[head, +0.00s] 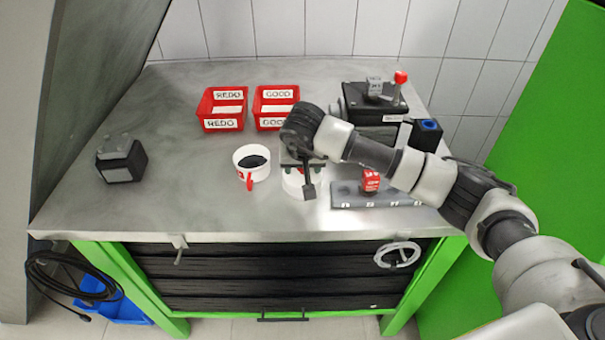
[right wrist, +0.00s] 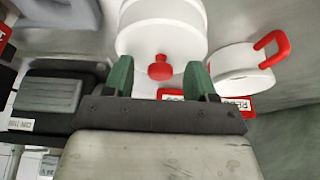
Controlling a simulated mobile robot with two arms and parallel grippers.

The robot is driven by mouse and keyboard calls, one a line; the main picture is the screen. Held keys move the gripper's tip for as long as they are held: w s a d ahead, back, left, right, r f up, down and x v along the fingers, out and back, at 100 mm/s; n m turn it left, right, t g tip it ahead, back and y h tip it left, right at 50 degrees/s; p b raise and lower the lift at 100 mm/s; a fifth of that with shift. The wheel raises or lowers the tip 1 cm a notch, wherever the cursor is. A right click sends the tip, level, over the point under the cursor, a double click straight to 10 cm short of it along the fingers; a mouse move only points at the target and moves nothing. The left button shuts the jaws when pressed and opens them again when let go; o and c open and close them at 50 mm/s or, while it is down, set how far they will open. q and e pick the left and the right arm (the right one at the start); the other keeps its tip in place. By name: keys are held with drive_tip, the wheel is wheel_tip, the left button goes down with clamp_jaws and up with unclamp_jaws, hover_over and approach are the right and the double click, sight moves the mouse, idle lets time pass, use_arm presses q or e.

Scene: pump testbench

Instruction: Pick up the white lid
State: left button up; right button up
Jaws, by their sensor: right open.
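The white lid (right wrist: 160,38) with its red knob (right wrist: 160,68) lies just ahead of my right gripper in the right wrist view. My right gripper (right wrist: 160,78) is open, with one green finger on each side of the red knob; I cannot tell whether they touch it. In the head view my right gripper (head: 300,178) hangs over a white round object (head: 297,188) and hides most of it. A white cup (head: 252,163) with a red handle and dark inside stands left of it; it also shows in the right wrist view (right wrist: 238,62). My left gripper is not in view.
Red bins labelled REDO (head: 222,108) and GOOD (head: 275,106) stand at the back. A black device (head: 372,103) with a red-knobbed lever is at the back right. A grey strip (head: 347,196) bears a red block (head: 370,180). A dark box (head: 121,160) sits left; the front-left tabletop is clear.

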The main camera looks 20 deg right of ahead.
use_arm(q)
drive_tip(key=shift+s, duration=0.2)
use_arm(e)
drive_tip(key=shift+c, duration=0.5)
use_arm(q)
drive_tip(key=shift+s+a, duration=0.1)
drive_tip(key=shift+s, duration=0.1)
use_arm(e)
drive_tip(key=c, duration=0.8)
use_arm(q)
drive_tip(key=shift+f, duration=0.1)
use_arm(e)
drive_tip(key=shift+r, duration=0.1)
